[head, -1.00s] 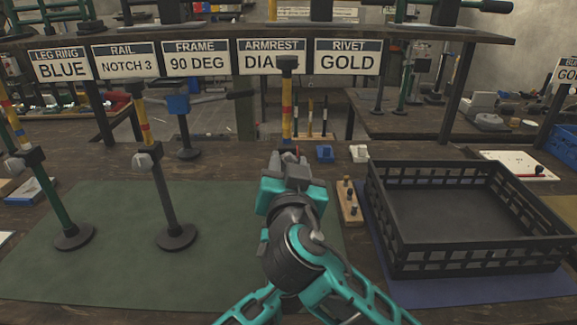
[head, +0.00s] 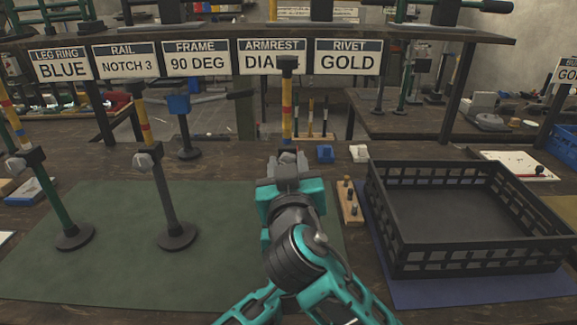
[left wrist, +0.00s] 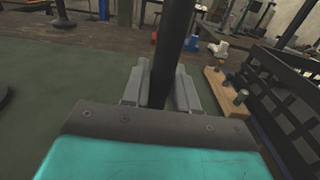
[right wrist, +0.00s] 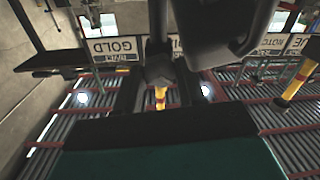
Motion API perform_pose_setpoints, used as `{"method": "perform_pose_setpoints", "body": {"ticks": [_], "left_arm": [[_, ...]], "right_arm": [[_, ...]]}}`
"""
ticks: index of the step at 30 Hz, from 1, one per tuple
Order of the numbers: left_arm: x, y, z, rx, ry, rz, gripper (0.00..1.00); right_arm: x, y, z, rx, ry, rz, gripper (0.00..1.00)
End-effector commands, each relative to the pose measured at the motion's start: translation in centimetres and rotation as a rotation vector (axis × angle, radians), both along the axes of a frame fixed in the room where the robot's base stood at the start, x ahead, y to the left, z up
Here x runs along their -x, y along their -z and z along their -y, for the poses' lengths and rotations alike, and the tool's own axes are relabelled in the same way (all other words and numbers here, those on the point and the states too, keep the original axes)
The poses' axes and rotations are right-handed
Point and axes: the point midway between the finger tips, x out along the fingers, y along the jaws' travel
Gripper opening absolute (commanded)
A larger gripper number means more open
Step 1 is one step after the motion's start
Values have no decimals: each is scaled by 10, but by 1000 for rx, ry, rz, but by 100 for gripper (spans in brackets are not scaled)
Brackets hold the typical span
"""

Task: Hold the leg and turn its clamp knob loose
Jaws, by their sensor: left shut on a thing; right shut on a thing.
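The leg (head: 287,120) stands upright at mid-table, its upper tube banded yellow, red and blue under a black cap. My right gripper (head: 288,170) is shut on its grey clamp knob (head: 288,156), mostly hidden by the jaws. In the right wrist view the knob (right wrist: 159,70) sits between the fingers, with the yellow tube (right wrist: 160,99) beyond. My left gripper (left wrist: 160,88) is shut around the leg's dark lower tube (left wrist: 174,40) in the left wrist view. In the head view it is hidden behind my right arm.
Two similar legs (head: 168,205) (head: 58,205) stand on the green mat (head: 110,270) to the left. A black crate (head: 470,262) fills the right on a blue mat. A wooden pin block (head: 350,208) lies close beside my right gripper. Signs (head: 196,60) hang behind.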

Motion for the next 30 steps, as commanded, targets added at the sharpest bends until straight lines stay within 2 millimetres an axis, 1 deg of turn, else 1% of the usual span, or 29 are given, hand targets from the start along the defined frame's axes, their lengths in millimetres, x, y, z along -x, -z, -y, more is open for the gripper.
{"method": "perform_pose_setpoints", "body": {"ticks": [6, 12, 18, 29, 30], "left_arm": [[-1, -2, 0, 3, -1, 4, 0], [-1, -2, 0, 3, -1, 4, 0], [-1, -2, 0, 3, -1, 4, 0], [-1, -2, 0, 3, -1, 4, 0], [-1, -2, 0, 3, -1, 5, 0]], "right_arm": [[0, 1, 0, 139, -2, 4, 8], [0, 1, 0, 219, -4, 8, 8], [0, 1, 0, 252, -5, 9, 8], [0, 1, 1, 256, -3, 9, 8], [0, 1, 1, 256, -3, 9, 39]]}}
